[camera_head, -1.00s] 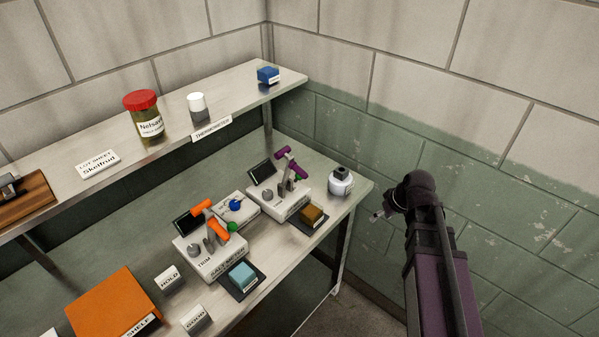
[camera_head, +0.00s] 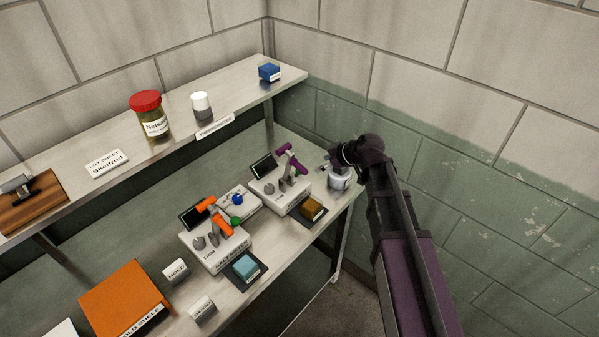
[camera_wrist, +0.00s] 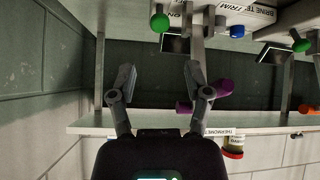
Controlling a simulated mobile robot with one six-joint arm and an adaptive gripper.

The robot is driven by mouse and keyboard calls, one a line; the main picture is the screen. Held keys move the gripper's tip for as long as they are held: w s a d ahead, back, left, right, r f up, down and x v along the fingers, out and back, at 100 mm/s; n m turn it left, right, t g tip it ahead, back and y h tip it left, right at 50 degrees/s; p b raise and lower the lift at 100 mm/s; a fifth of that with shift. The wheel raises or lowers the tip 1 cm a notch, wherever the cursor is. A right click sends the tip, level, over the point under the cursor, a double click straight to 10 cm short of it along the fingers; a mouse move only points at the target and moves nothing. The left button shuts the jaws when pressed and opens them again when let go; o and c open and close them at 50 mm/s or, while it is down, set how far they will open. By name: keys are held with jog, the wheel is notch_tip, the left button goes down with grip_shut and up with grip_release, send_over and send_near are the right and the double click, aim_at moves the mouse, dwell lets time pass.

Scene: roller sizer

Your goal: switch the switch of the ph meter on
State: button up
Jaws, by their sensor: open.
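Two white meters with tilted dark screens stand on the lower bench in the head view. The far meter (camera_head: 284,203) has a purple-ended handle (camera_head: 292,158) and a green knob. The nearer meter (camera_head: 217,254) has an orange-ended handle (camera_head: 210,205). I cannot read "pH" on either, so which is the pH meter is unclear. My gripper (camera_head: 327,164) is near the far meter's right side, in front of a white, dark-capped bottle (camera_head: 339,180). In the wrist view my gripper (camera_wrist: 168,84) is open and empty; the purple handle (camera_wrist: 222,88) shows beside its right finger, partly hidden.
A small white device with a blue knob (camera_head: 238,198) stands between the meters. Brown (camera_head: 312,208) and teal (camera_head: 245,266) blocks lie in front. The upper shelf (camera_head: 235,103) holds a red-lidded jar (camera_head: 152,118) and a blue box (camera_head: 269,72). The wall closes off the right.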

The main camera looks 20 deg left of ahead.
aim_at(298, 173)
jog(key=shift+f, duration=0.15)
jog(key=b+x, duration=0.9)
jog(key=x, duration=0.4)
jog(key=shift+a+f+b, duration=0.1)
jog(key=shift+a+b, duration=0.1)
jog(key=shift+b, duration=0.15)
grip_shut()
